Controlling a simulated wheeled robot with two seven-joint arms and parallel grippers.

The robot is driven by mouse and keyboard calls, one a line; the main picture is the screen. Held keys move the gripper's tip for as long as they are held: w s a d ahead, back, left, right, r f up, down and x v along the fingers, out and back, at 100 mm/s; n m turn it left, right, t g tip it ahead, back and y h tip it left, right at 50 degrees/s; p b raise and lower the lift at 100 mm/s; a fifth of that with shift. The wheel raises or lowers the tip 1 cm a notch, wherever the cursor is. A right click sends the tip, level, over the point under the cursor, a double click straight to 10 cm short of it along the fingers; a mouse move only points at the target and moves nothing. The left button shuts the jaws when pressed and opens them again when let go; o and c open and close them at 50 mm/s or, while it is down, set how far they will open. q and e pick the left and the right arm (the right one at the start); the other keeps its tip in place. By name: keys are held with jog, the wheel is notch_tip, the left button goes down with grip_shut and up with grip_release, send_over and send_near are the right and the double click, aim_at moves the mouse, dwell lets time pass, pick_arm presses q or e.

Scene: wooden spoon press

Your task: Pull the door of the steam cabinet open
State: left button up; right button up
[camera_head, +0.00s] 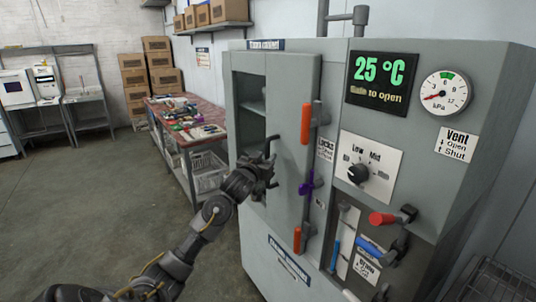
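The grey steam cabinet (280,262) fills the middle and right in the head view. Its front door (285,100) shows a dark area at the left with a shelf behind it; I cannot tell whether this is a window or a gap. Orange handles sit on the door's right side, an upper one (306,122) and a lower one (298,240), with a purple part (308,184) between them. My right gripper is out of view.
The cabinet's right panel carries a display (380,82) reading 25 °C and "Safe to open", a gauge (446,94), a dial (358,173), and red (382,218) and blue levers. A cluttered workbench (188,140) stands behind at left. The floor (90,210) at left is clear.

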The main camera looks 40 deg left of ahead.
pick_arm(q)
jog(key=shift+x, duration=1.1)
grip_shut()
